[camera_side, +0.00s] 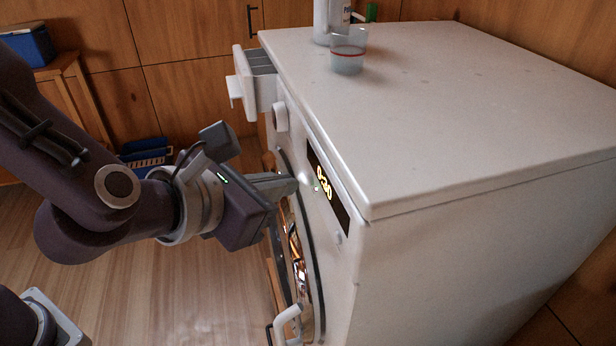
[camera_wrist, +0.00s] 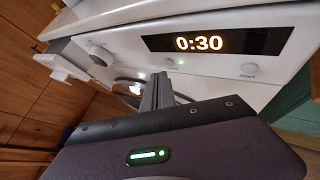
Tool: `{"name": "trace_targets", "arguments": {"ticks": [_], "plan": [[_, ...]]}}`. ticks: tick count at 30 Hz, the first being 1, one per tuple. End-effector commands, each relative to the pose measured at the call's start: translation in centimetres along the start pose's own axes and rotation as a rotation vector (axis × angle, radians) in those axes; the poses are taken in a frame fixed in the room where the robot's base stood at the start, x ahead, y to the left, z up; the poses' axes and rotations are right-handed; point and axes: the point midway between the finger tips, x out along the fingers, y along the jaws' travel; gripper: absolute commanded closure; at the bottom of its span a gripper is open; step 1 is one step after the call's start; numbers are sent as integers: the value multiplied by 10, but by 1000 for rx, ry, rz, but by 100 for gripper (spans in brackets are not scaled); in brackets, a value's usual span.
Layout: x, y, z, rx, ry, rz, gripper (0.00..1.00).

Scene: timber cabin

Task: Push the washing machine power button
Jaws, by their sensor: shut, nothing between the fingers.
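The white washing machine (camera_side: 450,110) stands at the right in the side view, its display (camera_side: 326,187) lit and reading 0:30. In the wrist view the display (camera_wrist: 205,43) is above my fingers. A button marked "Start" (camera_wrist: 249,70) is farther right. My gripper (camera_side: 291,185) is shut and empty, pointing at the front panel just below the display. Its fingers also show in the wrist view (camera_wrist: 160,78). I cannot tell whether the fingertips touch the panel.
The detergent drawer (camera_side: 254,80) is pulled out at the left of the panel, beside a round knob (camera_side: 280,117). The door handle (camera_side: 286,322) juts out below. A clear cup (camera_side: 348,52) and a bottle (camera_side: 322,20) stand on top. A blue crate (camera_side: 145,155) is on the floor.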

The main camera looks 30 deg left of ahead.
Motion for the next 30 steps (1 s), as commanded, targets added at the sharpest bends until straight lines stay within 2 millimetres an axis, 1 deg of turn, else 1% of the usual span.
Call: {"name": "trace_targets", "arguments": {"ticks": [6, 18, 21, 30], "plan": [[-2, 1, -1, 0, 0, 0, 100], [-37, 26, -26, 0, -1, -1, 100], [-41, 30, -30, -1, 0, -1, 100], [-42, 30, -30, -1, 0, 0, 100]]}}
